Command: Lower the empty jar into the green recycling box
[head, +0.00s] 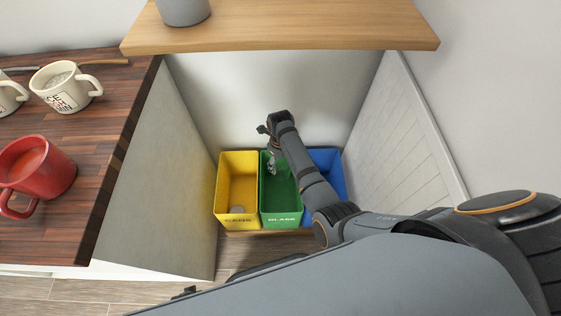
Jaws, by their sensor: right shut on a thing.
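The green recycling box (281,219), with lettering on its front that looks like GLASS, stands in the middle of a row of bins under the shelf. My right arm comes in from the right and reaches across the blue bin. My right gripper (269,154) is at the opening of the green box, toward its left side. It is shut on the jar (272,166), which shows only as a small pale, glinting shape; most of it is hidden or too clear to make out. I cannot tell how deep it is in the box. My left gripper is not in view.
A yellow bin (237,164) with a grey item inside is left of the green box, and a blue bin (329,165) is right. A wooden shelf (285,30) overhangs behind. A counter (95,165) with mugs, including a red mug (52,170), is at left.

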